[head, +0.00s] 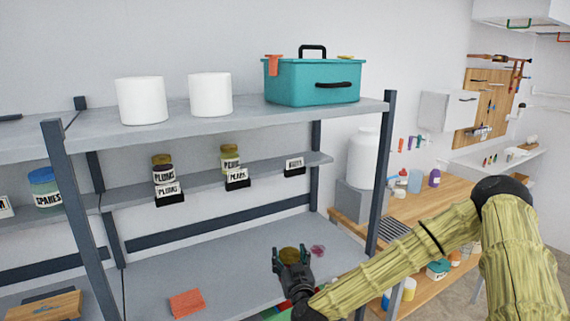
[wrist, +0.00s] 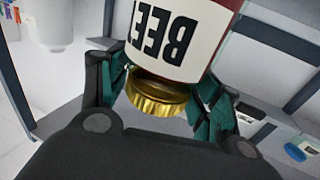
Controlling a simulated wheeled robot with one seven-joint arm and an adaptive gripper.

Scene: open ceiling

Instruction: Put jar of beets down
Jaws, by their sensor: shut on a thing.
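The jar of beets (wrist: 180,38) has a dark red body, a white label with black letters beginning "BEE", and a gold lid (wrist: 157,95). My gripper (wrist: 158,92) is shut on it, with green fingers on both sides near the lid. In the head view, my gripper (head: 291,258) is over the lower shelf board, and only the jar's lid (head: 289,255) shows clearly between the fingers. On the middle shelf (head: 260,172), a small label holder (head: 295,166) at the right has no jar behind it; its text is too small to read surely.
A plums jar (head: 162,168) and a pears jar (head: 231,158) stand left of that bare spot. A teal box (head: 313,80) and two white canisters are on the top shelf. A red-orange block (head: 187,302) lies on the lower board. A dark upright post (head: 380,170) bounds the rack's right.

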